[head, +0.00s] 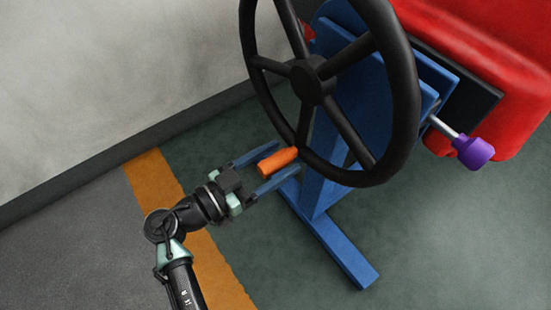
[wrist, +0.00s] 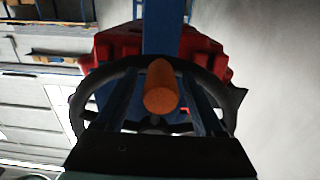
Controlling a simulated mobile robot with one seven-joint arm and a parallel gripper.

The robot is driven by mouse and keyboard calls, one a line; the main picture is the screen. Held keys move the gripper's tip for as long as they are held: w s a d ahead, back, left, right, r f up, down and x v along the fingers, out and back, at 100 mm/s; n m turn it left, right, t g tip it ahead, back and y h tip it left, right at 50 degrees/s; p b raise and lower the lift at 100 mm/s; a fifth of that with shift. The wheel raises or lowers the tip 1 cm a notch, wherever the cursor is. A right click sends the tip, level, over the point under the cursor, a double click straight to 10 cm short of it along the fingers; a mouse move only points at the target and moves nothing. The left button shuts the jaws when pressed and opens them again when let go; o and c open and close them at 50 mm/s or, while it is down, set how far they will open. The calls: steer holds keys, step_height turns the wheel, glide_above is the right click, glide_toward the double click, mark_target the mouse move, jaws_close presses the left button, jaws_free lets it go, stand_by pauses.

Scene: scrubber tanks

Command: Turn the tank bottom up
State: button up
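The red tank (head: 480,55) is at the top right, mounted on a blue stand (head: 340,265); it also shows in the wrist view (wrist: 110,48). A black handwheel (head: 405,90) stands on the near side of the blue frame. An orange handle (head: 277,162) sticks out from the wheel's lower rim toward my gripper. My gripper (head: 288,158) is open, its two blue fingers on either side of the orange handle. In the wrist view the handle (wrist: 160,90) lies between the fingers, with gaps on both sides. A purple knob (head: 474,152) on a metal rod sticks out right of the stand.
A pale wall (head: 110,80) with a dark skirting runs along the left. An orange stripe (head: 215,265) crosses the floor beneath my arm. The green floor right of the stand's foot is clear. Grey cabinets (wrist: 40,85) show at the left in the wrist view.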

jaws_close()
stand_by(1.3)
